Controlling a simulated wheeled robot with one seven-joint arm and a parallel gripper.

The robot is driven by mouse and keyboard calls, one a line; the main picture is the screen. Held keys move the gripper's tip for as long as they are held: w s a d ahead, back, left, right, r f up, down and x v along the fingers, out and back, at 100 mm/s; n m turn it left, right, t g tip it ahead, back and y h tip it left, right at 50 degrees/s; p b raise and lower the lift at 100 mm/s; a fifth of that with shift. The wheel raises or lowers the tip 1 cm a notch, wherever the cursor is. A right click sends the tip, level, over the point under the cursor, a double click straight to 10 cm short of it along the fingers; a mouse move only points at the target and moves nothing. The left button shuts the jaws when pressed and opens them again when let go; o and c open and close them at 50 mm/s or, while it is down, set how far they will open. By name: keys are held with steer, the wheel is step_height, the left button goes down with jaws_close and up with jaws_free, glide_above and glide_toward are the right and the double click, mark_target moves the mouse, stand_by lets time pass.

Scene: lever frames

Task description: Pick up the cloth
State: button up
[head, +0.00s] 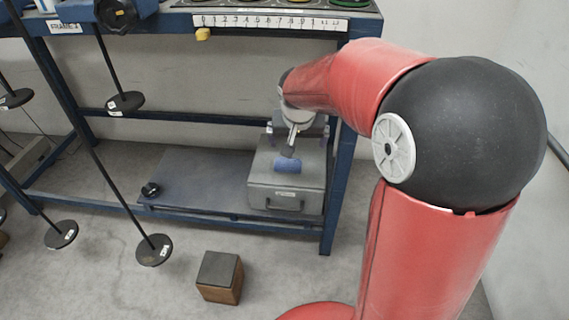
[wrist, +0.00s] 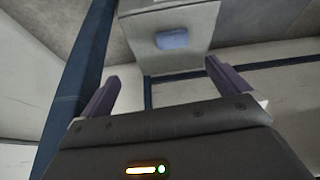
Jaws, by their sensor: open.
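A small blue cloth (head: 287,165) lies on top of a grey case (head: 262,180) on the lower shelf of the blue frame. My gripper (head: 289,151) is above the cloth in the head view and overlaps its upper edge. In the wrist view, the cloth (wrist: 172,38) is a flat blue patch on the case (wrist: 150,58), beyond the fingers. My gripper (wrist: 162,72) is open there, with its two purple-grey fingers apart and nothing between them. I cannot tell the exact gap between fingertips and cloth.
The blue frame's top (head: 150,20) with a number scale (head: 270,22) overhangs the shelf, and a leg (head: 340,180) stands right of the case. Hanging rods with black discs (head: 154,249) are at left. A wooden block (head: 220,277) stands on the floor. The shelf's left part (head: 195,180) is mostly clear.

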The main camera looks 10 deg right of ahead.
steer(key=b, duration=0.2)
glide_toward(288, 162)
steer(key=f, duration=0.1)
steer(key=shift+m, duration=0.4)
steer(key=x, duration=0.7)
steer(key=shift+w+f, duration=0.25)
steer(key=shift+f, duration=0.05)
steer(key=c, duration=0.9)
steer(key=shift+r, duration=0.1)
step_height(288, 162, up, 10)
steer(key=p, duration=0.1)
